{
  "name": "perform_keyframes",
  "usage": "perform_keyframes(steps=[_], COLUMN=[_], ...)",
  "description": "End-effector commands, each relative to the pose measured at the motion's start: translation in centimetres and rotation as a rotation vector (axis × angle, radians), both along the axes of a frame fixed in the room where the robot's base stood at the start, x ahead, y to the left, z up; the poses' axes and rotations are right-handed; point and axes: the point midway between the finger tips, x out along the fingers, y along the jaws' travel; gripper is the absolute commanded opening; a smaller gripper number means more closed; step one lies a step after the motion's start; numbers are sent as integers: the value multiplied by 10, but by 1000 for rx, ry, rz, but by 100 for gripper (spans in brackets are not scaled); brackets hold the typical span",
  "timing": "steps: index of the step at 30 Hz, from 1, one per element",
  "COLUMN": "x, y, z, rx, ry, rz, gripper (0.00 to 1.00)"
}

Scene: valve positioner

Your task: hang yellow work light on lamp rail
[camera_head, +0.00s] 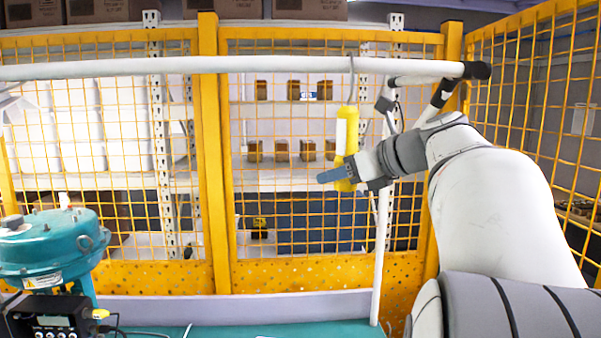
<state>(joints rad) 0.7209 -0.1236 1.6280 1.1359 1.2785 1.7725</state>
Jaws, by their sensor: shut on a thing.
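The yellow work light (346,145) is upright in the middle of the head view, with a pale strip down its side and a thin grey hook (352,84) at its top. My gripper (340,174) is shut on its lower part, coming from the right. The lamp rail (230,65) is a white horizontal bar across the upper view, with a black end cap at the right. The hook's upper end overlaps the rail in the picture. I cannot tell whether it rests over the rail or is only in front of or behind it.
A teal valve actuator (52,245) with a black positioner box (48,318) stands at the lower left. A white post (381,250) rises from the teal bench (235,329) at the right. A yellow mesh fence (212,150) stands behind, with shelves and small boxes beyond it.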

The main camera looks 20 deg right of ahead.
Motion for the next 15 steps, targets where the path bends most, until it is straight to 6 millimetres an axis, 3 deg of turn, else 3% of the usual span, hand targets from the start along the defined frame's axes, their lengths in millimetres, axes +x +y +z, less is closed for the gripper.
perform_keyframes(steps=[3, 4, 12, 15], x=[0, 0, 0, 0], y=[0, 0, 1, 1], z=[1, 1, 0, 0], rx=[0, 0, 0, 0], ry=[-1, -1, 0, 0], rz=[0, 0, 1, 1], gripper=[10, 42, 64, 65])
